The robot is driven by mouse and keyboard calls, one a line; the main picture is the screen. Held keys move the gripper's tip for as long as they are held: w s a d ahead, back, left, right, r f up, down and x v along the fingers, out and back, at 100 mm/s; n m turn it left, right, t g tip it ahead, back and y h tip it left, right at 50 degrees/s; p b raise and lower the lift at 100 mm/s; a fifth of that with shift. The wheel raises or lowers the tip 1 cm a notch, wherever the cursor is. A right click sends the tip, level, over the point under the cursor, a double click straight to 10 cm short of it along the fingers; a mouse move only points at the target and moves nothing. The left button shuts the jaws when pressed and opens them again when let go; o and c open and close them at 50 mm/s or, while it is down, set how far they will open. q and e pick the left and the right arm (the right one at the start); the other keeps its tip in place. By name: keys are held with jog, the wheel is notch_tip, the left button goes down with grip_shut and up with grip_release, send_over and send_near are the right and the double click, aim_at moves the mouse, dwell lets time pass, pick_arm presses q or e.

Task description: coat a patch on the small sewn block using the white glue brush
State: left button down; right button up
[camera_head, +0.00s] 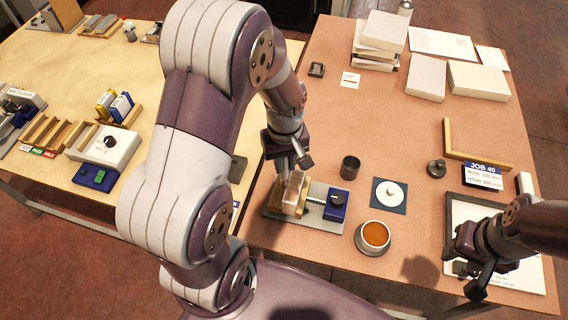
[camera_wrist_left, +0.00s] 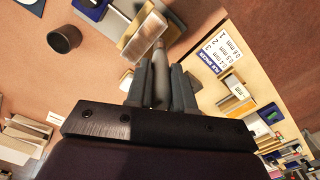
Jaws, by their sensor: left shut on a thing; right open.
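The small sewn block (camera_head: 294,187) is a pale block standing between wooden jaws of a small press on a grey base. It also shows in the left wrist view (camera_wrist_left: 146,36). My left gripper (camera_head: 290,160) is directly above the press. It is shut on a slim grey tapered handle (camera_wrist_left: 160,78), seemingly the glue brush; its tip points toward the block. Whether it touches the block, I cannot tell. A round pot (camera_head: 375,236) with orange-brown contents stands right of the press. My right gripper (camera_head: 472,268) is open over a paper-lined tray at the lower right.
A dark cup (camera_head: 350,167) and a white round knobbed piece on a blue pad (camera_head: 389,194) stand near the press. Pale blocks (camera_head: 427,78) lie at the back. A JOB 40 sign (camera_head: 483,176) and a wooden corner piece (camera_head: 477,155) are at the right.

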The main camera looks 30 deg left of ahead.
pick_arm(q)
jog(key=r+p, duration=0.2)
jog(key=r, duration=0.1)
jog(key=shift+s+a, duration=0.15)
jog(key=shift+a, duration=0.05)
jog(key=shift+d+r+p, duration=0.1)
jog(key=shift+r+p, duration=0.35)
jog(key=shift+d, duration=0.1)
